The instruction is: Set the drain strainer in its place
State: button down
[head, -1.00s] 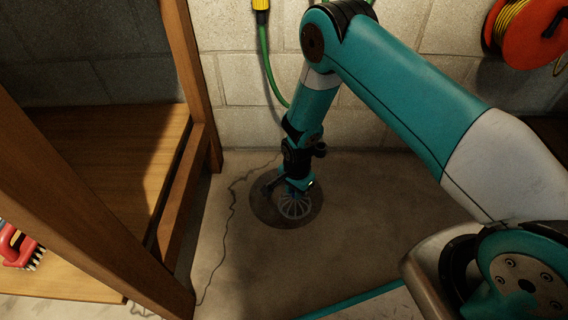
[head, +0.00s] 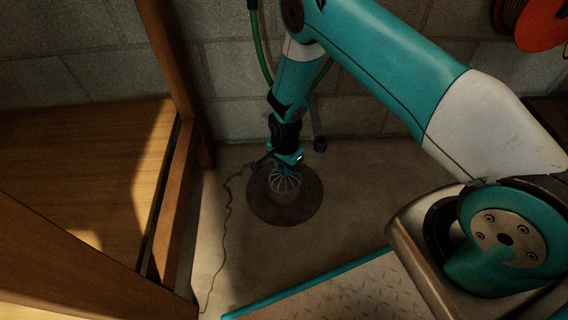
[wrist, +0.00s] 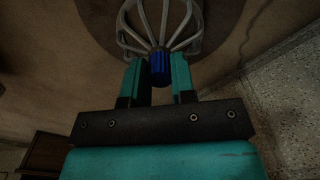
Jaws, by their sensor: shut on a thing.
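The drain strainer (head: 285,181) is a pale, domed cage of curved ribs with a blue knob on top. My gripper (head: 286,168) is shut on that knob and points down. In the wrist view, the teal fingers of my gripper (wrist: 159,78) close on both sides of the blue knob, and the strainer's ribs (wrist: 160,25) spread out beyond them. In the head view the strainer is over the round, dark drain area (head: 300,212) in the floor, toward its upper left part. I cannot tell whether its underside touches the floor, and the drain opening is not clearly visible.
A wooden shelf unit (head: 165,215) stands at the left. A block wall (head: 225,122) with a green hose (head: 263,50) is behind. An orange cord reel (head: 540,22) hangs at the upper right. The concrete floor (head: 370,185) right of the drain is clear.

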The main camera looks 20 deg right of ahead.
jog(key=shift+f+b, duration=1.35)
jog(key=shift+f, duration=0.9)
jog(key=shift+f, duration=0.25)
jog(key=shift+f+b, duration=0.35)
jog(key=shift+f, duration=0.4)
jog(key=c, duration=0.9)
grip_release()
jog(key=shift+o, duration=0.2)
notch_tip(320, 180, up, 17)
jog(key=p, duration=0.9)
jog(key=shift+r, duration=0.2)
